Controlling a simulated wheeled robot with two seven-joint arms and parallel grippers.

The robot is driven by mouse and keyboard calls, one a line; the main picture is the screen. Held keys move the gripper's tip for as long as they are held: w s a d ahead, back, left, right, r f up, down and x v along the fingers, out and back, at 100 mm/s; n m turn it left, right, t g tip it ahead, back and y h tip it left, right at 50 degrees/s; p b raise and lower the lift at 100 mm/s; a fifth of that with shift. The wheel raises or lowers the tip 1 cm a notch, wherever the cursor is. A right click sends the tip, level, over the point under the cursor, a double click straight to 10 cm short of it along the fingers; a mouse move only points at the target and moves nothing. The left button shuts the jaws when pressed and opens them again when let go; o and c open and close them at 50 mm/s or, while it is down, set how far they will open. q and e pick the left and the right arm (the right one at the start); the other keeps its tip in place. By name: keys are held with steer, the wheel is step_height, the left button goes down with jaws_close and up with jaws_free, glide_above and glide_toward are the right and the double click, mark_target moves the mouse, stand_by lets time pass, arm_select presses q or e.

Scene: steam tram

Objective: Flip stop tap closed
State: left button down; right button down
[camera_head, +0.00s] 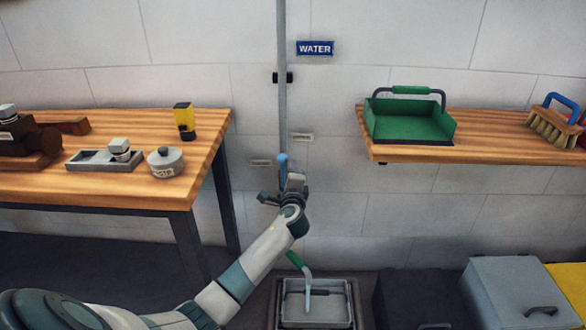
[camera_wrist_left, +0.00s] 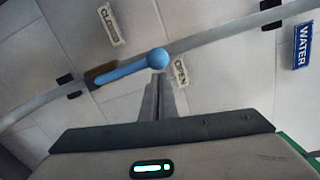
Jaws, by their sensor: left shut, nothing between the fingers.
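The stop tap's blue lever (camera_head: 282,163) is on the grey vertical pipe (camera_head: 282,110) on the wall. In the left wrist view, the lever (camera_wrist_left: 125,71) ends in a round knob and lies nearly along the pipe, with its knob beside the OPEN label (camera_wrist_left: 180,72). The CLOSED label (camera_wrist_left: 109,22) is on the pipe's other side. My left gripper (camera_head: 291,180) is just below and right of the lever in the head view. Its fingers (camera_wrist_left: 158,84) are shut and empty, tips close to the knob; I cannot tell whether they touch it. My right gripper is out of view.
A wooden table (camera_head: 195,185) with several items stands at left. A wooden shelf (camera_head: 480,150) with a green carrier (camera_head: 405,122) is at right. Below the pipe is a grey basin (camera_head: 345,310) with a green-handled tool. Bins (camera_head: 515,285) stand at lower right.

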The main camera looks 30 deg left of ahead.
arm_select(q)
steer(key=shift+s+a, duration=0.1)
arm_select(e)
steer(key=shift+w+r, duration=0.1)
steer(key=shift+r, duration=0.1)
arm_select(q)
steer(key=shift+s+a+r+n, duration=0.1)
steer(key=shift+s+a+n, duration=0.25)
steer(key=shift+a+n, duration=0.3)
steer(key=shift+s+a+r+n, duration=0.1)
steer(key=shift+s+a+n, duration=0.3)
steer(key=shift+n, duration=0.35)
steer(key=s+a+f+n+h, duration=0.1)
steer(key=s+a+f+n, duration=0.5)
steer(key=n, duration=0.9)
steer(key=a+f, duration=0.3)
steer(key=a, duration=0.1)
steer(key=shift+a+f, duration=0.15)
steer(key=shift+f, duration=0.1)
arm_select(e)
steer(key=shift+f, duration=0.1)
arm_select(q)
steer(key=shift+s, duration=0.1)
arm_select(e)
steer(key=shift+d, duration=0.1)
